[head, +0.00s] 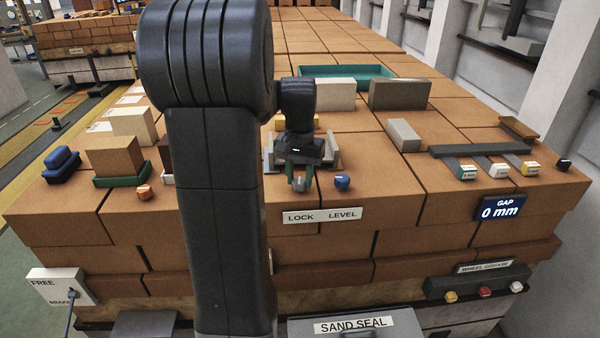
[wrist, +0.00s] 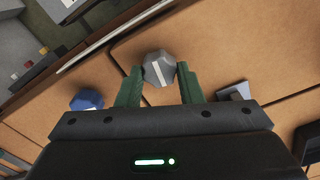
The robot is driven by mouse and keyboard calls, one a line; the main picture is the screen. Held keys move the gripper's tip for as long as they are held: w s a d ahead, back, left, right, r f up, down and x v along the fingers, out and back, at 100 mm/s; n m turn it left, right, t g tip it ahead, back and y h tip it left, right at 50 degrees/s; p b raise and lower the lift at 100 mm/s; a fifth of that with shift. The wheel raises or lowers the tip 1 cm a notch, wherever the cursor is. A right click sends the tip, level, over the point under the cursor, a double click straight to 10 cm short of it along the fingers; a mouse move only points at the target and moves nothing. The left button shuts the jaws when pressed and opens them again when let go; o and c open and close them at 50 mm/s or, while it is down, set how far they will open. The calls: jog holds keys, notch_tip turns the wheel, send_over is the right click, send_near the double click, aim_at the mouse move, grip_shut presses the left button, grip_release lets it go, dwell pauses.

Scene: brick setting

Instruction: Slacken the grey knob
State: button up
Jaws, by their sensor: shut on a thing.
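The grey knob (wrist: 158,70) is a faceted knob with a white line across its face, seen in the wrist view between the two green fingers of my gripper (wrist: 160,86). The fingers are shut on its sides. In the head view my gripper (head: 299,183) is at the front of the brick stack, above the LOCK label, and the grey knob (head: 298,184) shows only in small part between the fingers. A blue knob (head: 342,182) sits just to the right, above LEVEL; it also shows in the wrist view (wrist: 87,100).
An orange knob (head: 144,192) sits left of my arm. A GAP display (head: 500,208) reads 0 mm at the right. Behind my gripper stand loose bricks (head: 400,94) and a teal tray (head: 388,71). A FREE/BRAKE lever box (head: 60,286) is at the lower left.

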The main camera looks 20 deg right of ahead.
jog(key=n+p, duration=0.1)
jog(key=n, duration=0.3)
jog(key=shift+r+n, duration=0.1)
jog(key=shift+n, duration=0.2)
jog(key=n, duration=0.5)
jog(key=shift+a+p, duration=0.15)
jog(key=shift+p, duration=0.25)
jog(key=n, duration=0.9)
jog(key=shift+a+p, duration=0.1)
jog(key=shift+p, duration=0.3)
jog(key=shift+n, duration=0.3)
jog(key=o, duration=1)
jog(key=shift+c, duration=0.2)
